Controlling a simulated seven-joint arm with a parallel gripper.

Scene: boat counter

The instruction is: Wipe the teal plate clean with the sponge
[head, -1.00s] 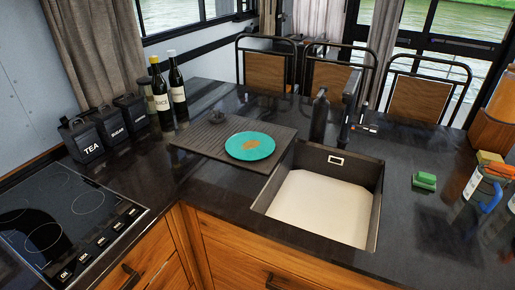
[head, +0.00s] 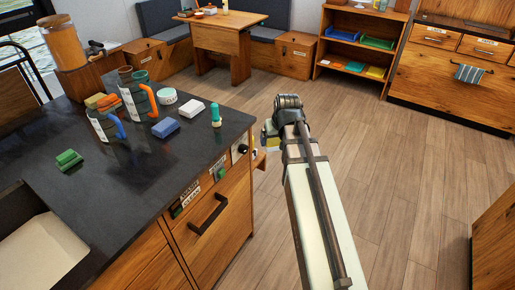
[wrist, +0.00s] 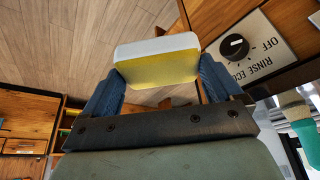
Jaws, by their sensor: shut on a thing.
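My gripper (wrist: 158,80) is shut on a sponge (wrist: 158,62) with a yellow face and a whitish layer, held between its two blue-grey fingers in the wrist view. In the head view my gripper (head: 270,130) is beyond the counter's right end, over the floor; the sponge (head: 271,142) shows only in part there, beside the arm. The teal plate is in neither view now. In the earlier head view it lies on the grooved drainboard left of the sink, with a brownish patch at its middle.
The dark counter (head: 110,205) holds a green block (head: 68,160), a blue block (head: 165,128), a white block (head: 192,109), labelled containers (head: 138,95) and a green-tipped brush (head: 215,115). The sink (head: 45,255) is at left. A dial (wrist: 234,46) is close to my gripper. Open floor (head: 400,150) lies right.

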